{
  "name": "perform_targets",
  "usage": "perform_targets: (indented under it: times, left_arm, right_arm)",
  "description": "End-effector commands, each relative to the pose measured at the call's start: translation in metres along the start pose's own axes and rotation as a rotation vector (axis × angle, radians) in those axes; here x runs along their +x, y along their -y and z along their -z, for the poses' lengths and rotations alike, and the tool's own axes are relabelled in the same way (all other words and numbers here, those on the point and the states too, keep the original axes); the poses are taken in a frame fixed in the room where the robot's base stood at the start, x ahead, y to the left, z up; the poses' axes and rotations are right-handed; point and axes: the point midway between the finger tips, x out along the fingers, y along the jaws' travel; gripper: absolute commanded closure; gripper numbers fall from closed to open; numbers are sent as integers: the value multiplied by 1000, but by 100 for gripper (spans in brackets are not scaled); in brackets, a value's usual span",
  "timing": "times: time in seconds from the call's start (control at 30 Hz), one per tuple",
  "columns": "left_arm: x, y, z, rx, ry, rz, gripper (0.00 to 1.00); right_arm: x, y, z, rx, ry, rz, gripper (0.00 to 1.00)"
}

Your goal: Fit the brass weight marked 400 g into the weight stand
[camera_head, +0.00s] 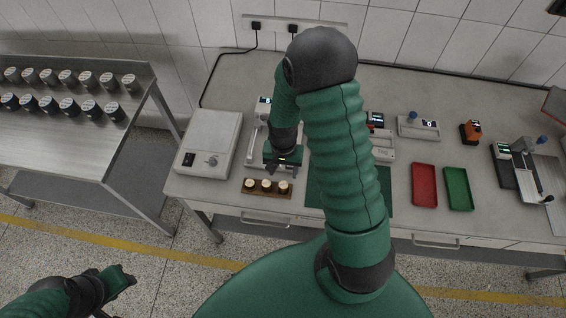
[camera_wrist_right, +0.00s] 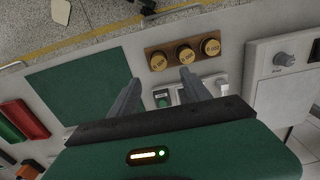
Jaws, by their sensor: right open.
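A wooden block (camera_head: 250,191) holds three brass weights in a row near the table's front edge: a left one (camera_head: 251,185), a middle one (camera_head: 267,185) and a right one (camera_head: 283,186).
Red (camera_head: 424,185) and green (camera_head: 459,188) trays lie further right. A metal bench (camera_head: 60,130) with several dark cylinders stands left.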

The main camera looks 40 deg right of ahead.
Motion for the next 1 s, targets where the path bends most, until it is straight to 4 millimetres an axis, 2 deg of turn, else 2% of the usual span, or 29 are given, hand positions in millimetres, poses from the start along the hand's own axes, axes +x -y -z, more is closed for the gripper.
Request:
perform_targets:
  times: [0.1, 0.2, 0.3, 0.87, 0.93, 1.0]
  left_arm:
    - [5, 0, -1, 0, 0, 0, 64]
    - [6, 0, -1, 0, 0, 0, 64]
    - [6, 0, -2, 0, 0, 0, 64]
    - [8, 0, -2, 0, 0, 0, 64]
    - [20, 0, -4, 0, -1, 0, 64]
    - [42, 0, -10, 0, 0, 0, 64]
  right_arm:
    - [-30, 1, 1, 0, -5, 2, 44]
    - [-48, 1, 1, 0, -2, 0, 44]
    - [-57, 1, 1, 0, 0, -1, 44]
    - [-59, 1, -1, -7, 0, 0, 44]
    - [-55, 9, -10, -81, -19, 12, 44]
    - [-49, 23, -32, -249, -58, 36, 44]
